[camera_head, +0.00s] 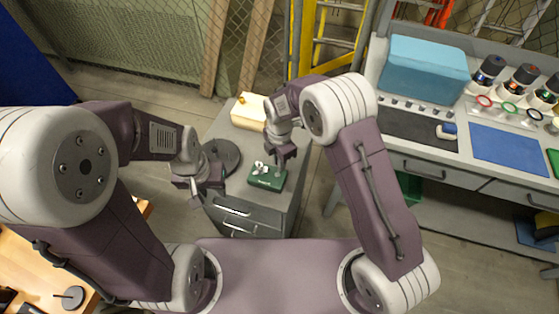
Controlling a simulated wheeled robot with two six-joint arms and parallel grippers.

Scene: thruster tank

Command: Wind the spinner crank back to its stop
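A small device with a dark green base (266,180) and pale metal parts on top sits near the front of the grey cabinet top; it looks like the spinner. Its crank is too small to make out clearly. My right gripper (281,160) points down just above and behind the right end of the green base; I cannot tell if it touches it or how far its fingers are apart. My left gripper (202,193) hangs at the cabinet's left edge, left of the green base and apart from it, with its fingers spread and nothing visible between them.
The grey cabinet (246,213) also bears a dark round disc (228,152) at its left and a cream block (248,112) at the back. A workbench on the right holds a light blue box (425,70), a blue mat (505,148) and several jars. A yellow ladder (336,42) stands behind.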

